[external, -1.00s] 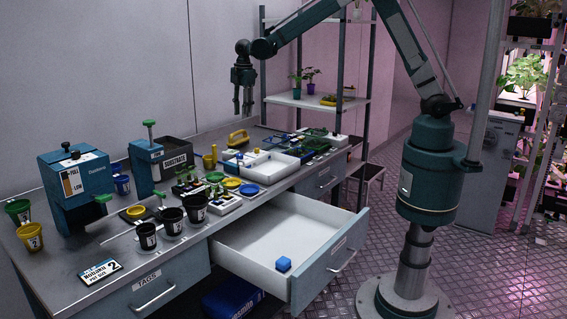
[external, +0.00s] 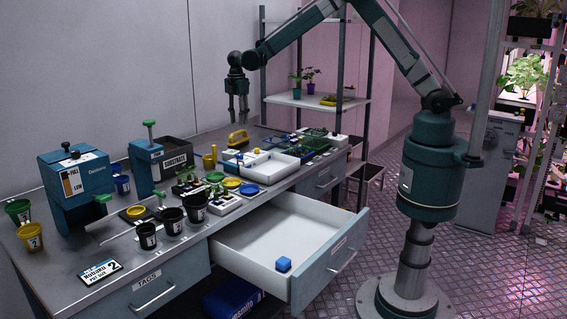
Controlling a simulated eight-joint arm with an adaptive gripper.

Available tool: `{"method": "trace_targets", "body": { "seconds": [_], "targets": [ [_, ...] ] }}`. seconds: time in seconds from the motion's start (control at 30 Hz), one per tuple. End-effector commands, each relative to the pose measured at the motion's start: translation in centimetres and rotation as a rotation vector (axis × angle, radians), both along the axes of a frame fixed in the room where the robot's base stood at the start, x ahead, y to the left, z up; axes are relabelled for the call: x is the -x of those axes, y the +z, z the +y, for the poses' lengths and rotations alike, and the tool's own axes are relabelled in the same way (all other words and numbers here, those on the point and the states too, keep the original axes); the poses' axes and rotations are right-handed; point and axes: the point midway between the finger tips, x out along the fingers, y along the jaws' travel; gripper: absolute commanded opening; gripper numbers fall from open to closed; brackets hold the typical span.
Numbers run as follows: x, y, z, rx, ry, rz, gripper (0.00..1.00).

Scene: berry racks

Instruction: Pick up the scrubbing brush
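The scrubbing brush appears to be the yellow piece with an arched handle (external: 237,138), lying on the far part of the bench behind a white tray. Its bristles cannot be made out. My gripper (external: 238,119) points straight down just above it in the picture. Its two fingers are apart with nothing visible between them. A small gap seems to show between the fingertips and the yellow handle.
A white tray (external: 264,173) and green-lidded boxes stand close in front and to the right. The dark substrate bin (external: 174,152), a blue dispenser (external: 78,188) and several pots are to the left.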

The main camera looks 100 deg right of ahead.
Motion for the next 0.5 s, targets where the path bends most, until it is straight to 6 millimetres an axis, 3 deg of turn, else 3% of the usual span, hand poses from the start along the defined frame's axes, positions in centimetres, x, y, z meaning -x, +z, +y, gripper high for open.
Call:
{"method": "trace_targets", "body": {
  "seconds": [0.3, 0.5],
  "targets": [
    [0.0, -2.2, 0.0, 0.0, 0.0, 0.0, 0.33],
    [0.0, -2.5, 0.0, 0.0, 0.0, 0.0, 0.33]
  ]
}}
